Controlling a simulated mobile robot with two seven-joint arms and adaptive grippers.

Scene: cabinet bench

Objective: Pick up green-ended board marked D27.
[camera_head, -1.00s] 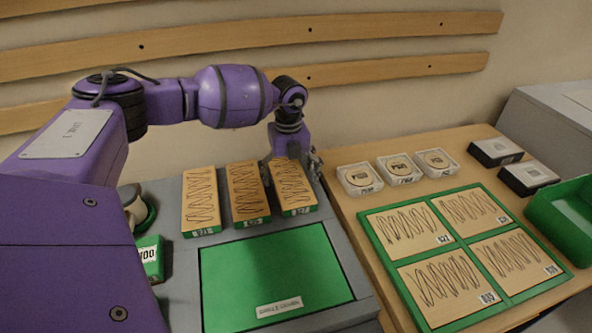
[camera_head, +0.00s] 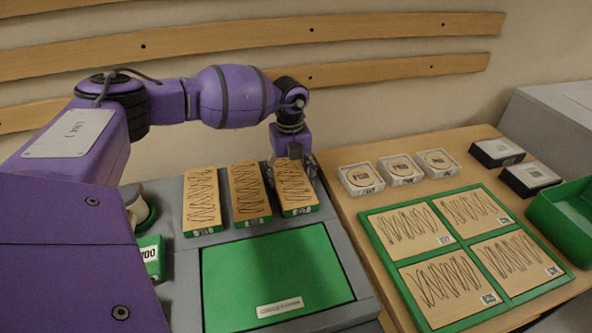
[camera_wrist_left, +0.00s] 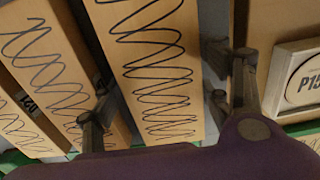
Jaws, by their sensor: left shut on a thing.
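Three green-ended boards with black wavy lines lie side by side on the grey bench: a left one (camera_head: 201,200), a middle one (camera_head: 248,193) and a right one (camera_head: 296,190). The right board's label is small and blurred; it seems to end in 27. My left gripper (camera_head: 294,164) is at the far end of the right board, shut on it across its width. In the left wrist view the board (camera_wrist_left: 155,65) lies between the two fingers (camera_wrist_left: 165,108). I cannot tell whether it is lifted. My right gripper is out of view.
A green panel (camera_head: 275,262) lies in front of the boards. To the right, a green-framed tray (camera_head: 440,242) holds several similar boards. Behind it stand white boxes with round discs (camera_head: 398,169) and dark boxes (camera_head: 496,152). A green bin (camera_head: 563,222) is at far right.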

